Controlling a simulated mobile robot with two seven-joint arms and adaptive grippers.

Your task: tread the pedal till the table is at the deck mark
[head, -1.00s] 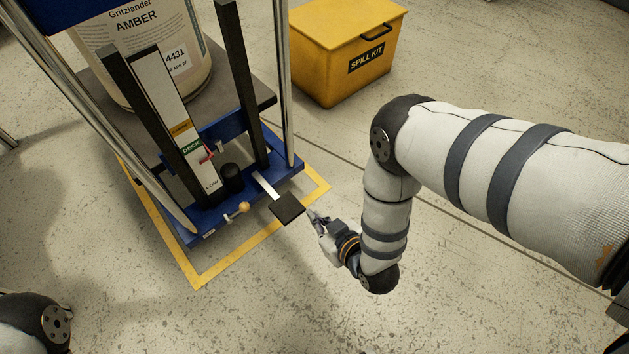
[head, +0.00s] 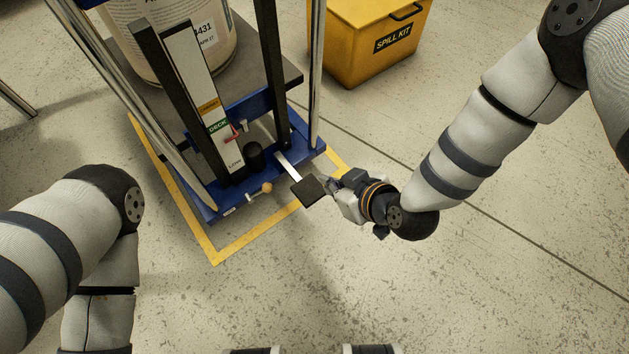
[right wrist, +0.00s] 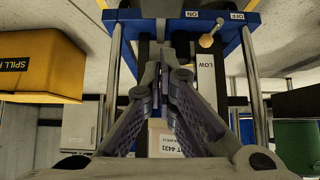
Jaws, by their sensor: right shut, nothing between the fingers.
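The pedal (head: 310,190) is a black pad on a pale metal lever that sticks out of the blue base at the front of the lift. My right gripper (head: 331,184) is shut and empty, its tips close to the pad's right edge; I cannot tell whether they touch. Its closed fingers (right wrist: 164,72) also show in the right wrist view. The grey table (head: 285,84) carries a large drum (head: 150,50). A white scale has a green DECK mark (head: 218,126). A red pointer (head: 232,133) shows beside it, at or slightly below the mark. My left gripper is out of view.
A wooden-knobbed lever (head: 266,187) sits left of the pedal, with ON and OFF labels in the wrist view. A yellow spill kit box (head: 372,45) stands behind right. Yellow floor tape (head: 240,248) surrounds the base. The floor in front is clear.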

